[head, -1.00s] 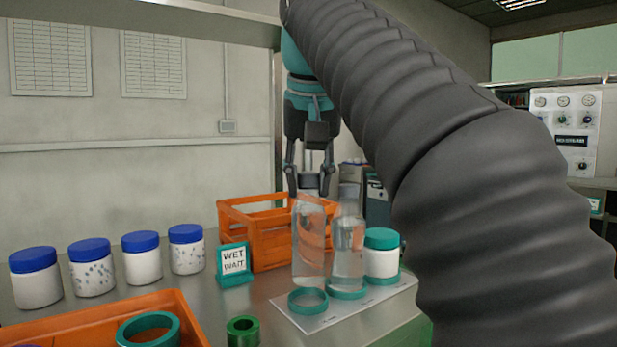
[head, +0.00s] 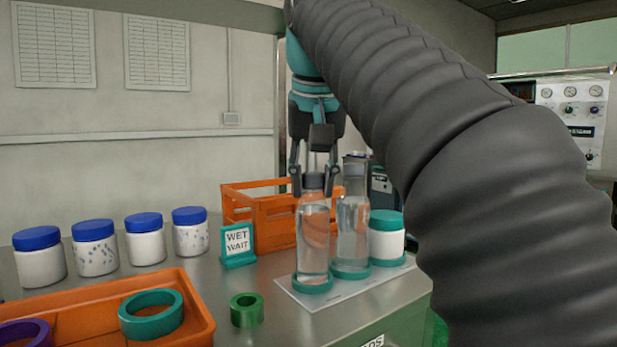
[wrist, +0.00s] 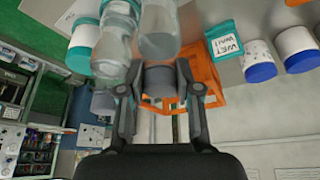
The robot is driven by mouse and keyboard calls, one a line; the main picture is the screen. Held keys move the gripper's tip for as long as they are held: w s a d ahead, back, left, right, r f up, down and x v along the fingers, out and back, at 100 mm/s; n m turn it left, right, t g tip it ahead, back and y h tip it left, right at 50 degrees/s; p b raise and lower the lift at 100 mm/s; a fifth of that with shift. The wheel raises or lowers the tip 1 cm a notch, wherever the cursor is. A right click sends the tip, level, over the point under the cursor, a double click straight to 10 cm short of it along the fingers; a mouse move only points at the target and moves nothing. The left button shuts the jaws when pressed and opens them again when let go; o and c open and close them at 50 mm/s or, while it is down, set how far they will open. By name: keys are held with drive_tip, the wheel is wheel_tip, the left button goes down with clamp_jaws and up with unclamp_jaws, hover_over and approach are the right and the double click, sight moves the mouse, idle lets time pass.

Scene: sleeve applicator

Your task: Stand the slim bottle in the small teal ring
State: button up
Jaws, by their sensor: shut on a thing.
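The slim bottle (head: 312,238), clear with a grey cap, stands upright in the head view. Its foot appears to be inside the small teal ring (head: 313,286) at the front left of the white sheet; the ring's front wall hides the very bottom. My gripper (head: 314,186) points straight down above it, shut on the cap. In the wrist view, my gripper (wrist: 160,88) has a finger on each side of the cap, with the bottle (wrist: 159,28) extending beyond it.
A second clear bottle (head: 352,220) stands close on the right in another teal ring (head: 350,272). A teal-lidded white jar (head: 387,242) stands beyond it. An orange crate (head: 255,205) is behind, and a "WET WAIT" sign (head: 238,243) and green ring (head: 246,312) are to the left.

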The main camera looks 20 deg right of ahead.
drive_tip(key=shift+f, duration=0.25)
drive_tip(key=o, duration=1.1)
drive_tip(key=shift+o, duration=0.2)
drive_tip(key=o, duration=0.5)
wheel_tip(320, 180, up, 5)
drive_tip(key=p, duration=0.5)
drive_tip(key=shift+f, duration=0.15)
drive_tip(key=shift+r, duration=2.15)
